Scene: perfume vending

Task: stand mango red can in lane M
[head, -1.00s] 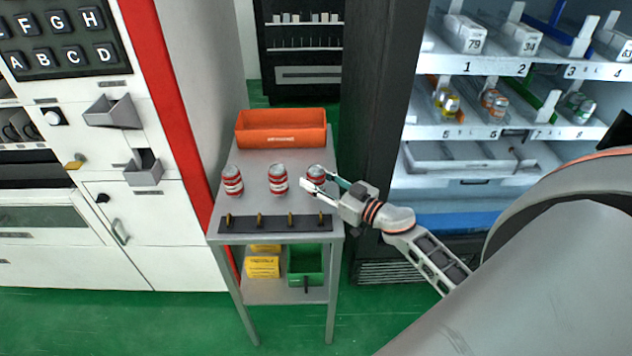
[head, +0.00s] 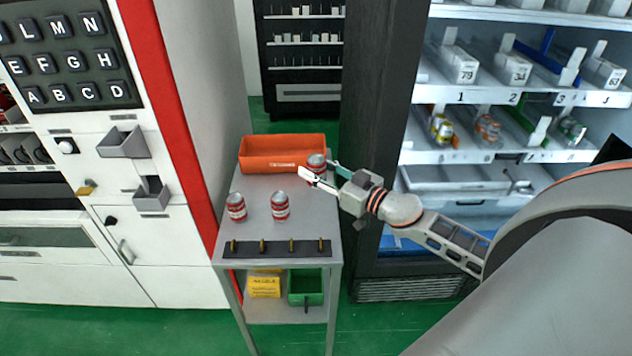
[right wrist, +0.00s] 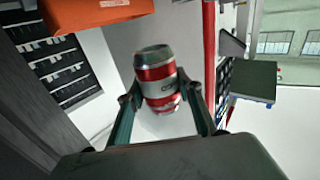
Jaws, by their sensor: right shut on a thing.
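My right gripper (head: 325,172) is shut on a red and white can (head: 316,163), near the front right corner of the orange bin. In the right wrist view the same can (right wrist: 158,78) sits between the two fingers, red with a white band and a silver top. No lane marked M shows; a letter M (head: 60,25) is on the keypad at left. My left gripper is not in view.
An orange bin (head: 268,164) sits at the back of the cart. A dark strip with several brass pegs (head: 276,250) runs along its front edge. An open vending machine with numbered lanes (head: 480,95) stands right; a white machine (head: 110,275) stands left.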

